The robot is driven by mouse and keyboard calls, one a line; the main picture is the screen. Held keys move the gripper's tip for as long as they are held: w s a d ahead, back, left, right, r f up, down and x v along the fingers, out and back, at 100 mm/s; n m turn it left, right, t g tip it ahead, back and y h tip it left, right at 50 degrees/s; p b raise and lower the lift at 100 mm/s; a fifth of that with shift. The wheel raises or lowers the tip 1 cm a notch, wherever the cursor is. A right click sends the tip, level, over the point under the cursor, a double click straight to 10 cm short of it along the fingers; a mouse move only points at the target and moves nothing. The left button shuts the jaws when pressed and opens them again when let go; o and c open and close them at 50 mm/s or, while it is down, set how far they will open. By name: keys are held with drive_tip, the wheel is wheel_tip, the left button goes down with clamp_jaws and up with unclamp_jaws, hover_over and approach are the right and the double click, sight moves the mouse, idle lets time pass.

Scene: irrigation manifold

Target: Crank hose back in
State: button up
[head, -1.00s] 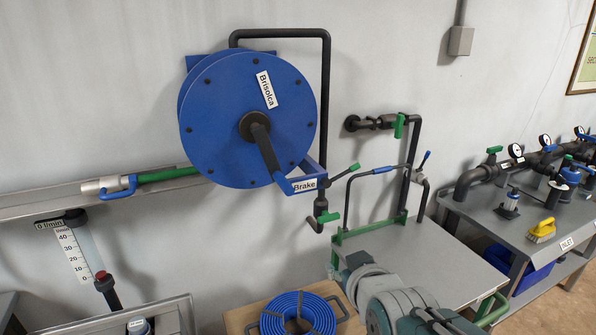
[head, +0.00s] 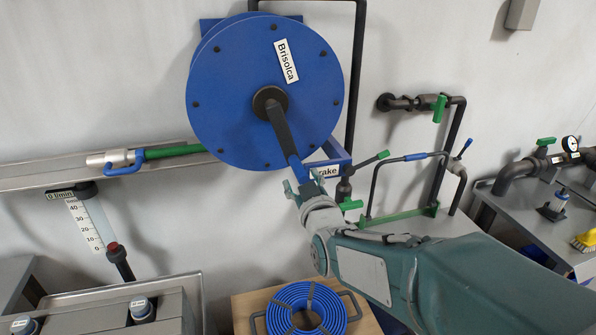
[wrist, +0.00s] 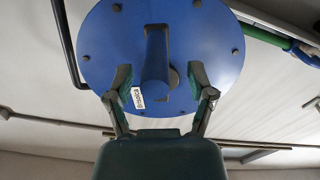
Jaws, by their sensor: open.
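The blue hose reel (head: 230,95) is on the wall. Its black crank arm (head: 281,128) slants down right from the hub, with a blue handle (head: 297,168) at its lower end. My gripper (head: 303,187) is at the handle. In the wrist view my open gripper (wrist: 160,80) has one finger on each side of the blue handle (wrist: 156,55), apart from it; exact depth is unclear. The green hose (head: 175,151) comes out left of the reel, ending in a grey nozzle with a blue lever (head: 118,162) on a wall tray. The brake label (head: 327,171) is partly hidden.
Green-handled valves and pipes (head: 440,108) stand right of the reel, close to my arm. A blue coiled hose (head: 292,310) lies on a wooden board below. A flow gauge (head: 88,225) is at lower left. A bench with pipes (head: 520,178) is at right.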

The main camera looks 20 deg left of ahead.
drive_tip(key=x, duration=0.3)
drive_tip(key=shift+w+d, duration=0.15)
drive_tip(key=shift+d, duration=0.15)
drive_tip(key=shift+w+a, duration=0.15)
drive_tip(key=shift+a, duration=0.1)
drive_tip(key=shift+a, duration=0.1)
drive_tip(key=shift+c, duration=0.3)
clamp_jaws()
drive_tip(key=shift+d, duration=0.25)
